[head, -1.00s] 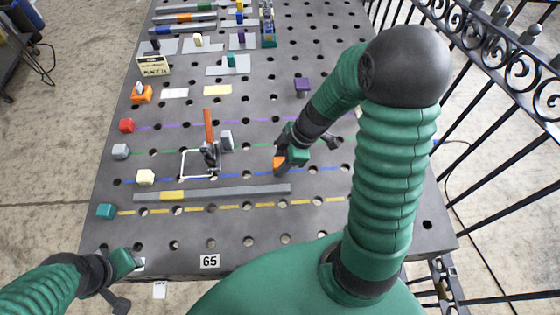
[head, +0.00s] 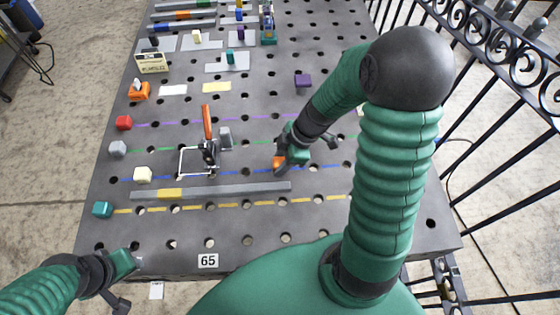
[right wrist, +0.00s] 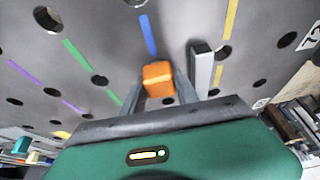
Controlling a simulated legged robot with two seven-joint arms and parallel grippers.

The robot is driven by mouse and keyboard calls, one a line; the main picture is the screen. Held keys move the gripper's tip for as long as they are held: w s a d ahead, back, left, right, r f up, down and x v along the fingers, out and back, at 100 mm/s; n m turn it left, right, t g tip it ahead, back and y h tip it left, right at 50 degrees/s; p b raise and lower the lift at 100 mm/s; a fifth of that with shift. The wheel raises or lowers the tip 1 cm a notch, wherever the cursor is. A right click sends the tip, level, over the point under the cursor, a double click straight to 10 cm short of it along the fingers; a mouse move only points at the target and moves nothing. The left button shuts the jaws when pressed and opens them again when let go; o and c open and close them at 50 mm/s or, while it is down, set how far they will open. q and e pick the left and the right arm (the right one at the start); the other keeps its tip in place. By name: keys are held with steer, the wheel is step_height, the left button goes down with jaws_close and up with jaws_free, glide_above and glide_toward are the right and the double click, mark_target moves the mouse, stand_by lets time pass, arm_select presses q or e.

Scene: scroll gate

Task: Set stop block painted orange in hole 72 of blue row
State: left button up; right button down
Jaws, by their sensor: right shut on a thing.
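The orange stop block (head: 278,162) is in my right gripper (head: 280,167), low over or at the tabletop by the blue row (head: 240,171). In the right wrist view the orange block (right wrist: 157,78) sits between the two fingers, shut on it. The blue line (right wrist: 148,34) runs beyond the block there, with a hole at its far end. I cannot tell whether the block touches the table or which hole is under it. My left gripper (head: 138,261) is over the near left table edge, away from the block; its jaws are too small to read.
A grey bar with a yellow piece (head: 169,194) lies just nearer than the blue row. A red-handled clamp (head: 208,140) stands left of my right gripper. A "65" label (head: 208,261) is at the near edge.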

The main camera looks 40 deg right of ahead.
arm_select(q)
steer(key=shift+f+b, duration=0.4)
steer(key=shift+f, duration=0.05)
arm_select(e)
steer(key=shift+f, duration=0.4)
steer(key=c, duration=0.8)
jaws_free()
steer(key=shift+c, duration=0.2)
arm_select(q)
steer(key=shift+r+p, duration=0.75)
arm_select(e)
steer(key=v, duration=1.6)
steer(key=shift+r, duration=0.4)
steer(key=shift+f, duration=0.1)
steer(key=a+f+m+h, duration=0.1)
steer(key=a+f+m, duration=0.2)
steer(key=a+m, duration=0.1)
steer(key=a+f+m+h, duration=0.1)
steer(key=a+f+m, duration=0.2)
steer(key=a+m, duration=0.1)
steer(key=s+a+f+m+h, duration=0.1)
steer(key=a+f+m+h, duration=0.1)
steer(key=a+f+m, duration=0.1)
steer(key=shift+a+f+m, duration=0.4)
steer(key=shift+a+f, duration=0.05)
steer(key=shift+a, duration=0.2)
steer(key=shift+w+d, duration=0.1)
